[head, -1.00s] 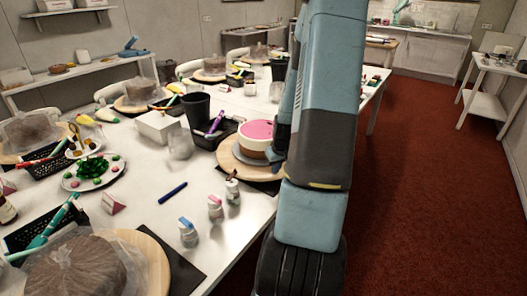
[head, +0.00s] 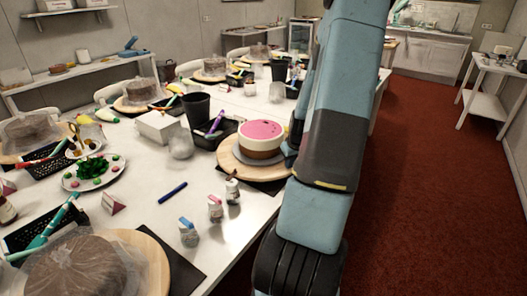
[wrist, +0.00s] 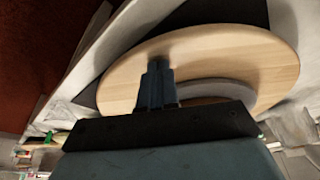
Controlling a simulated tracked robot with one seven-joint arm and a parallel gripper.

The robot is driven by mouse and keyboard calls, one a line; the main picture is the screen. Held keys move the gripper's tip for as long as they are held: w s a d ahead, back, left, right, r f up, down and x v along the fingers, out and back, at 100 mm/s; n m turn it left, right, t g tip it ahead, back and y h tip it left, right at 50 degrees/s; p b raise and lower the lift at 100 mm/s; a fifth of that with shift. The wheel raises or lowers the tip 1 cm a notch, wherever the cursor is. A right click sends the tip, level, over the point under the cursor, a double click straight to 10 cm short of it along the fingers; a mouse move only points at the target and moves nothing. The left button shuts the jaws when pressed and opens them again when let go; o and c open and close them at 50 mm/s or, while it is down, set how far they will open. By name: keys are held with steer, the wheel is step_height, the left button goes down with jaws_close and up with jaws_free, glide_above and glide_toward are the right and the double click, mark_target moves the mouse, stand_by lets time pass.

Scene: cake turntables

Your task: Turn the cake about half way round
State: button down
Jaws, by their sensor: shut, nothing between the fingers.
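The cake (head: 261,140), with a pink top, a white upper side and a brown lower side, stands upright on a round wooden turntable board (head: 233,163). My gripper (head: 291,149) is at the cake's right side in the head view, largely hidden by my arm; whether it touches the cake cannot be told. In the wrist view my gripper (wrist: 156,66) is shut and empty, its fingers together over the wooden board (wrist: 235,58). A grey disc (wrist: 205,88) on the board shows beside the fingers; the cake itself is not clearly seen there.
Jars (head: 215,208) stand in front of the turntable, and a blue pen (head: 173,193) lies to their left. A black tray (head: 212,137) with pens, a black cup (head: 196,110) and a clear jar (head: 181,145) stand behind left. Another covered cake (head: 85,268) is at front left.

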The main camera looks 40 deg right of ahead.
steer(key=shift+r, duration=1.4)
glide_toward(258, 174)
steer(key=d+f, duration=0.1)
steer(key=s+d+f, duration=0.1)
steer(key=f, duration=0.1)
steer(key=shift+d+f, duration=0.2)
steer(key=shift+d, duration=0.05)
steer(key=shift+w+a, duration=1.6)
steer(key=shift+w, duration=0.3)
steer(key=shift+w+a, duration=1.6)
steer(key=shift+w, duration=0.3)
steer(key=shift+f, duration=0.1)
steer(key=shift+f, duration=1.35)
steer(key=shift+s+d, duration=2.15)
steer(key=shift+s, duration=0.2)
